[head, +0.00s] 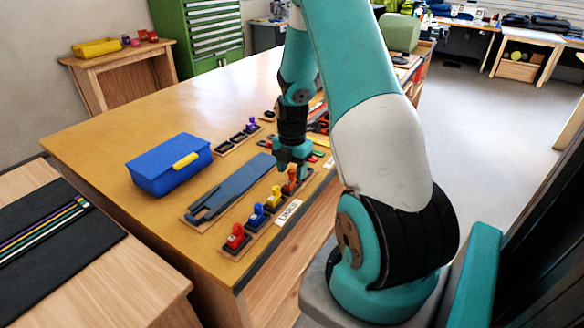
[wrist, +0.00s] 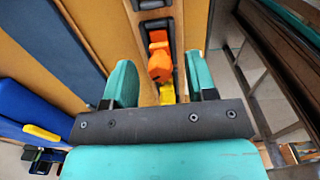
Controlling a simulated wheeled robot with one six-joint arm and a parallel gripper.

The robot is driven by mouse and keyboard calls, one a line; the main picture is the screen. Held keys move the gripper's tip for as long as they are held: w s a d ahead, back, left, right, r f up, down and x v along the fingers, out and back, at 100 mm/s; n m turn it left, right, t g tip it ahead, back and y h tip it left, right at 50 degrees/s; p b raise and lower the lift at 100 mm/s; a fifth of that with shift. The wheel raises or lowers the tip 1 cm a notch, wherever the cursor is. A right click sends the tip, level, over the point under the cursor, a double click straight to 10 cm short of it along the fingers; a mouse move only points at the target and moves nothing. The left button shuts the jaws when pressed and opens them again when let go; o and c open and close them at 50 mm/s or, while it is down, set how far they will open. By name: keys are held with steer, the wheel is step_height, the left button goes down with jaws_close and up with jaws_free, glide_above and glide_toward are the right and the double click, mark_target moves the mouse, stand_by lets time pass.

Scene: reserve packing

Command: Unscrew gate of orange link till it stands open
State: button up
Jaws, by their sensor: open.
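The orange link (head: 291,184) stands in the far end of a row of coloured links on the table, just below my gripper (head: 293,168). In the wrist view the orange link (wrist: 159,62) shows between my two teal fingers, with space on both sides. My gripper is open and holds nothing. I cannot make out the gate of the orange link or whether it is open or closed. In the head view, my fingers partly cover the link's top.
A yellow link (head: 274,197), a blue link (head: 257,214) and a red link (head: 236,237) stand in the same row. A dark blue-grey tray (head: 232,187) lies left of the row. A blue box (head: 168,166) stands farther left.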

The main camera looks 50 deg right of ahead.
mark_target(292, 170)
jaws_close()
steer(key=n, duration=0.2)
steer(key=shift+r+n, duration=0.1)
steer(key=shift+n, duration=0.3)
steer(key=n+p, duration=0.1)
steer(key=n, duration=0.3)
jaws_free()
step_height(292, 170, up, 17)
steer(key=shift+r+b, duration=0.2)
steer(key=shift+b, duration=1)
